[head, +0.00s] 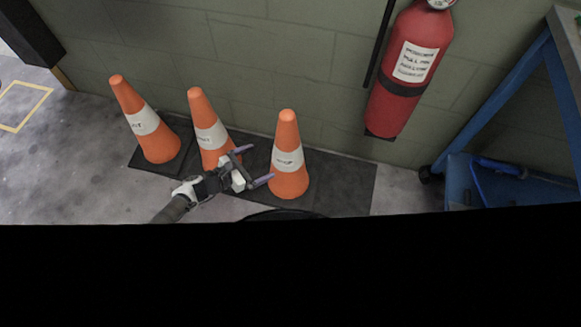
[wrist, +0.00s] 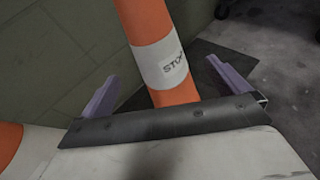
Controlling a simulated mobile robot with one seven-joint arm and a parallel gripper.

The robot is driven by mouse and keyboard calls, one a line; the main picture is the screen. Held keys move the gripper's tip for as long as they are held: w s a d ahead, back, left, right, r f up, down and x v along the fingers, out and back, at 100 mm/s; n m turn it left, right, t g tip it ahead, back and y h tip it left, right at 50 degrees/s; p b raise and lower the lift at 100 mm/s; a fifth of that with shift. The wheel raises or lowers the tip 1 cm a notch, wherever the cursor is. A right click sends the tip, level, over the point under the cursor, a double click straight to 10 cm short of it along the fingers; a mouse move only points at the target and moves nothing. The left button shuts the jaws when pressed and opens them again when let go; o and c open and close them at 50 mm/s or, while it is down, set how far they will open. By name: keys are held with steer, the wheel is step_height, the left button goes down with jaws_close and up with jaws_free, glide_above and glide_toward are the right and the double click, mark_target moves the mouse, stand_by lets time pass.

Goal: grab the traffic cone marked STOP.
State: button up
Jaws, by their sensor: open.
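Three orange cones with white bands stand in a row on a dark mat (head: 347,185) against the wall. The right cone (head: 287,128) carries a label that reads STOP in the wrist view (wrist: 149,22). The middle cone (head: 197,103) and the left cone (head: 123,97) have labels too small to read surely. My gripper (head: 257,165) is open in front of the middle cone, with its fingers pointing toward the STOP cone. In the wrist view its purple fingers (wrist: 165,83) lie to either side of the STOP cone, with nothing gripped. My gripper hides part of the middle cone.
A red fire extinguisher (head: 416,60) hangs on the green block wall (head: 270,50) to the right of the cones. A blue wheeled frame (head: 500,115) stands at the far right. Part of another orange cone (wrist: 8,143) shows at the left of the wrist view.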

steer(key=w+d+f+m+g+b, duration=0.1)
steer(key=w+d+f, duration=0.5)
steer(key=w+d, duration=0.2)
steer(key=shift+d+f+y+b, duration=0.3)
steer(key=shift+d, duration=0.7)
steer(key=c, duration=1.7)
steer(key=shift+r, duration=0.2)
